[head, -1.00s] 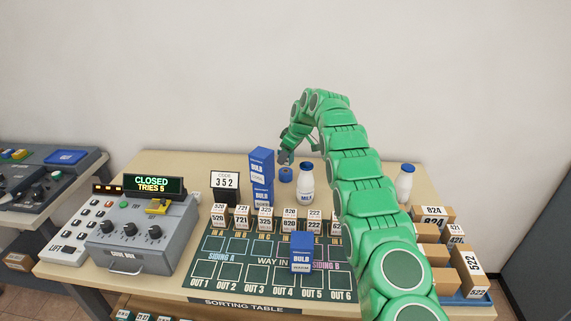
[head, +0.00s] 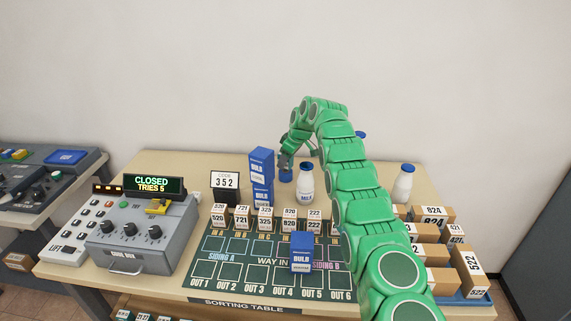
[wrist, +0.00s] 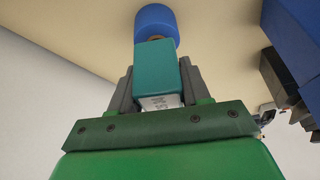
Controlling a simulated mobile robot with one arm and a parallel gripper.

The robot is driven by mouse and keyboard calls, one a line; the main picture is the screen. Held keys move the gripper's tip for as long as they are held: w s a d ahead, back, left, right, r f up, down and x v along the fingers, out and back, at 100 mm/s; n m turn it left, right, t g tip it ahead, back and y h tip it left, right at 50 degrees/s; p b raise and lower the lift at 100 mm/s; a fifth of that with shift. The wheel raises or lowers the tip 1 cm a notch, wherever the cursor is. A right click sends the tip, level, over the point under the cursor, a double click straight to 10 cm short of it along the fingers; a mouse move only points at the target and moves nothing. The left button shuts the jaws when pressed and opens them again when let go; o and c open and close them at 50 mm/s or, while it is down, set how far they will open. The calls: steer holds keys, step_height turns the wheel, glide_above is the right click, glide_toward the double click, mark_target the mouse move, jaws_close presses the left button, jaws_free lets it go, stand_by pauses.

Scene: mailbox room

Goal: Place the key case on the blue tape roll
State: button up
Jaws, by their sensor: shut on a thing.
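My gripper (wrist: 152,92) is shut on the teal key case (wrist: 156,68), a boxy block with a white printed label near the fingers. The blue tape roll (wrist: 156,24) shows just past the case's far end in the wrist view, with a bit of its brown core visible. In the head view the tape roll (head: 285,175) stands on the table, and my gripper (head: 287,157) is right above it. The case is hard to make out there. I cannot tell whether case and roll touch.
A milk bottle (head: 306,182) stands close to the right of the roll. Stacked blue bulb boxes (head: 261,166) stand close to the left. Numbered parcels (head: 265,219) line the sorting mat in front. A second bottle (head: 403,182) and a parcel tray (head: 470,299) are at the right.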

steer(key=shift+f, duration=0.8)
steer(key=shift+f, duration=0.1)
steer(key=o, duration=1.2)
steer(key=shift+f, duration=0.1)
